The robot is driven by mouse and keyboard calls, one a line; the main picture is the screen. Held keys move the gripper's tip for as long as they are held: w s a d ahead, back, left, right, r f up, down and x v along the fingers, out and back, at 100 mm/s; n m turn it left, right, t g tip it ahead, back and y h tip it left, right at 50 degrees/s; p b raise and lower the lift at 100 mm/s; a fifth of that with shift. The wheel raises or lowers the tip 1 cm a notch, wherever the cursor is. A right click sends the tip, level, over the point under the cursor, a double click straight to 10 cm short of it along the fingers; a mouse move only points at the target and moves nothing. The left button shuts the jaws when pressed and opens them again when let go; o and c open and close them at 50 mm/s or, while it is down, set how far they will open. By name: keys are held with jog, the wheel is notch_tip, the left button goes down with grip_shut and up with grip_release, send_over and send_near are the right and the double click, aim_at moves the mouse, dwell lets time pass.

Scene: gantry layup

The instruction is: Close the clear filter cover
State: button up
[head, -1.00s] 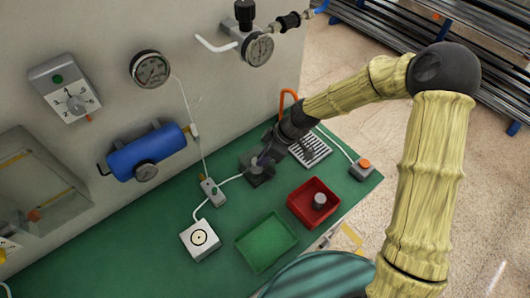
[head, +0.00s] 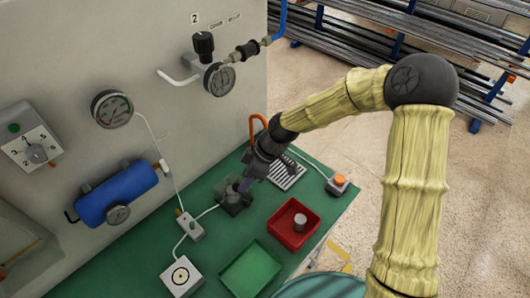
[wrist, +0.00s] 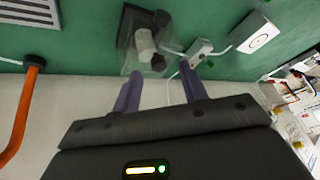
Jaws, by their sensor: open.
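The filter unit is a dark block (head: 230,203) on the green bench. In the wrist view it is a dark base (wrist: 130,27) with a pale cylinder (wrist: 145,42) and a dark knob beside it. The clear filter cover (wrist: 133,63) shows as a faint see-through panel around the cylinder, reaching toward my fingertips; I cannot tell its exact angle. My gripper (wrist: 160,78) is open, its two purple fingers apart with nothing clearly between them.
A red tray (head: 273,232) holding a grey cylinder and a green tray (head: 235,283) lie in front. An orange hooped tube (head: 258,120) and a slotted plate (head: 289,178) stand behind my gripper. A white cable runs left to a small box (head: 190,229).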

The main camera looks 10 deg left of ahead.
jog(key=b+v, duration=0.1)
jog(key=v, duration=1.2)
jog(key=shift+d+r, duration=0.15)
jog(key=s+d+f+m+t+h, duration=0.1)
jog(key=s+d+m, duration=0.2)
jog(key=d+m, duration=0.3)
jog(key=s+d+f+m+t+h, duration=0.1)
jog(key=s+d+m+t+h, duration=0.1)
jog(key=d+m, duration=0.4)
jog(key=s+d+f+m+t+h, duration=0.1)
jog(key=s+d+m, duration=0.3)
jog(key=d, duration=0.8)
jog(key=m+h, duration=0.1)
jog(key=m, duration=0.1)
jog(key=shift+s+d+f+m+t, duration=0.3)
jog(key=shift+s+f+m+t, duration=0.05)
jog(key=shift+f+m+t, duration=0.05)
